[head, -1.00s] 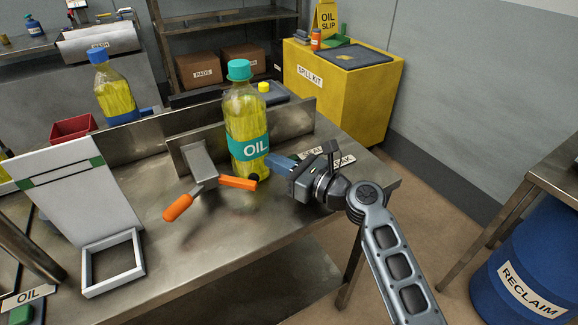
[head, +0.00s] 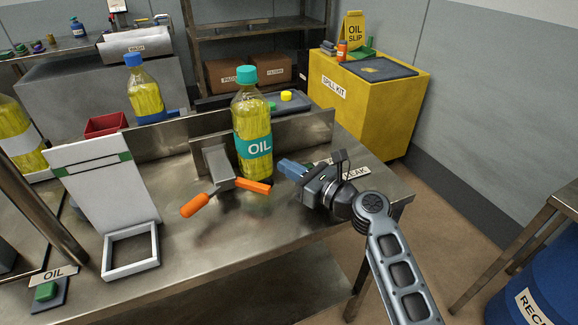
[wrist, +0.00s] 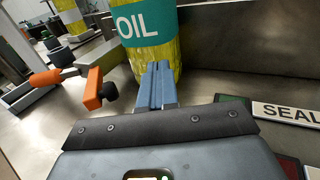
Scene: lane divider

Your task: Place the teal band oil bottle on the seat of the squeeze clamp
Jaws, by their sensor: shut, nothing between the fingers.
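The teal band oil bottle (head: 252,132) stands upright on the steel bench, with a teal cap and yellow oil inside. It also shows large in the wrist view (wrist: 150,30), its top cut off. The squeeze clamp (head: 220,172), a grey bracket with orange handles, is close at the bottle's left and front. One orange handle (wrist: 93,88) shows left of the bottle in the wrist view. The seat is not clearly visible, so I cannot tell whether the bottle rests on it. My gripper (head: 284,166), blue fingers shut and empty, is just right of the bottle, pointing at its lower part.
A low steel divider (head: 300,132) runs behind the bottle. A white stand (head: 100,190) with a square frame (head: 131,267) is at left. A blue-capped bottle (head: 146,92) and red bin (head: 105,124) stand beyond the divider.

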